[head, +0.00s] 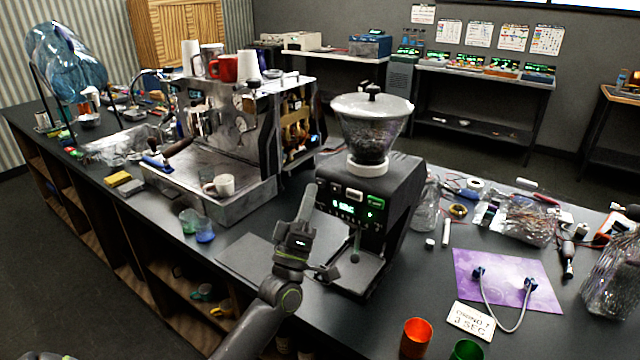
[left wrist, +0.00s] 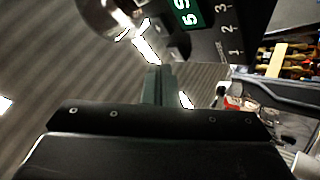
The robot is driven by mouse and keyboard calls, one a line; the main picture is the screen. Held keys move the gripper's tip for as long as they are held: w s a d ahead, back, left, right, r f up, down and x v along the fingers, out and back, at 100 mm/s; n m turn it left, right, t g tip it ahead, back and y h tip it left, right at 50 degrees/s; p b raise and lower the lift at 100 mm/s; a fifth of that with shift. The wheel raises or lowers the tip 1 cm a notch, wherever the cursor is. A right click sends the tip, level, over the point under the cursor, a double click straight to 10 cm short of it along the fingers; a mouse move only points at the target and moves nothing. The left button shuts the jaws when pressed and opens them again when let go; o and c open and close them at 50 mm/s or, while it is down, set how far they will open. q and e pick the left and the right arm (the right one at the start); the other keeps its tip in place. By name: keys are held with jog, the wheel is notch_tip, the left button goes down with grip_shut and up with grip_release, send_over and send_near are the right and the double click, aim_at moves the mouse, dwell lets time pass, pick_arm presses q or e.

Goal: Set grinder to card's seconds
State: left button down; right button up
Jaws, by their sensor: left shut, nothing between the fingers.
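The coffee grinder (head: 395,205) stands on the dark counter, a black body with a clear hopper (head: 368,128) on top. Its front has a small green display, lit marks and buttons. The left wrist view shows the green display (left wrist: 187,14) close up and tilted; I cannot read it surely. Numerals 1, 2 and 3 (left wrist: 228,30) stand beside it. The white card (head: 471,320) lies at the front right and seems to read "GRIND 7, 3 SEC". My left gripper (head: 308,195) is shut and empty, in front of the grinder's panel; its fingers (left wrist: 158,85) point toward the panel. Contact is unclear.
An espresso machine (head: 235,185) with cups on top stands left of the grinder. A purple mat (head: 508,278) with a blue-ended cable lies to the right. An orange cup (head: 416,335) and a green cup (head: 467,350) stand at the front edge. Tools and bags clutter the right.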

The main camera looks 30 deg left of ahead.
pick_arm(q)
jog(key=shift+w, duration=0.1)
dwell(0.4)
jog(key=shift+w, duration=0.35)
jog(key=shift+w+d, duration=0.1)
jog(key=shift+w, duration=0.2)
dwell(0.6)
jog(key=shift+s, duration=0.8)
jog(key=shift+s, duration=0.1)
jog(key=s, duration=0.1)
jog(key=s+p, duration=0.1)
jog(key=s, duration=0.2)
jog(key=shift+s+a, duration=0.25)
jog(key=shift+s, duration=0.15)
